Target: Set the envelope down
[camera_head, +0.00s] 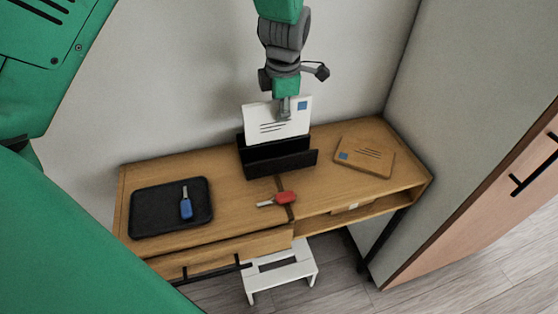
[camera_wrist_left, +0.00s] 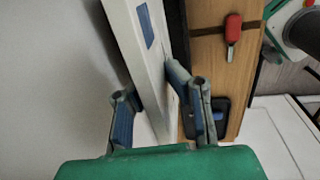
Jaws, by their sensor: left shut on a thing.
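A white envelope (camera_head: 272,130) with a blue stamp and dark lines stands upright at the black letter holder (camera_head: 285,165) on the wooden desk. Its lower edge is hidden behind the holder's front part, so I cannot tell whether it touches the bottom. My left gripper (camera_head: 284,112) comes down from above and is shut on the envelope's top edge. In the left wrist view the white envelope (camera_wrist_left: 143,62) runs between the two fingers of my left gripper (camera_wrist_left: 162,110). My right gripper is not in view.
A brown envelope (camera_head: 365,157) lies flat on the desk's right side. A red key (camera_head: 285,198) lies in front of the holder. A black tray (camera_head: 155,213) with a blue key (camera_head: 186,207) sits at left. A white step stool (camera_head: 280,272) stands below. Walls close the back and right.

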